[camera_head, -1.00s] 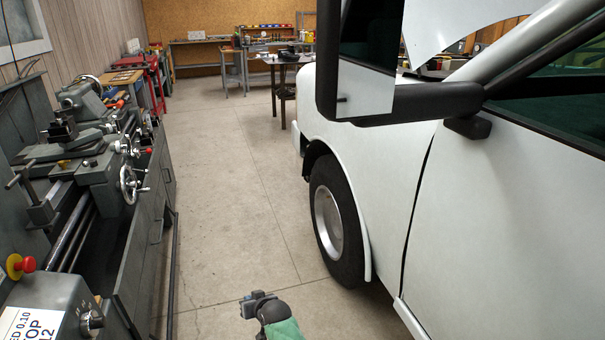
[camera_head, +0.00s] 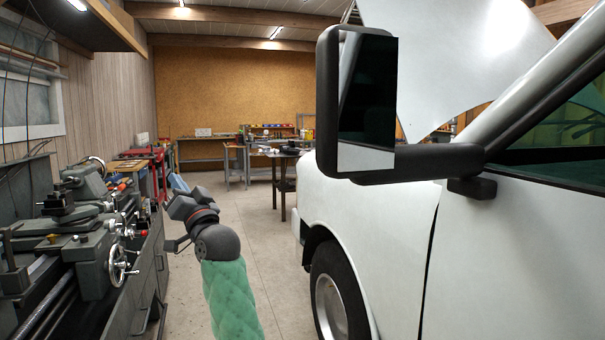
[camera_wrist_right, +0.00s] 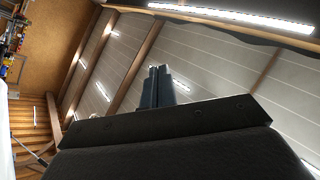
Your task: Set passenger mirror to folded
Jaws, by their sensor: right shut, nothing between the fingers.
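The passenger mirror (camera_head: 366,105) has a black housing and reflective glass facing me. It sticks out to the left from the white truck's door on a thick black arm (camera_head: 436,160). My right gripper (camera_head: 178,182) is raised in the aisle, left of the mirror and clear of it. A wide gap of open air lies between them. Its dark fingers (camera_wrist_right: 157,86) are together and empty in the right wrist view, pointing up toward the ceiling. The mirror does not show clearly in that view. My left gripper is not in view.
The white truck door (camera_head: 510,260) fills the right side, with the raised hood (camera_head: 455,55) behind the mirror. A grey lathe (camera_head: 80,250) lines the left. Workbenches (camera_head: 210,150) stand at the back. The concrete floor between lathe and truck is clear.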

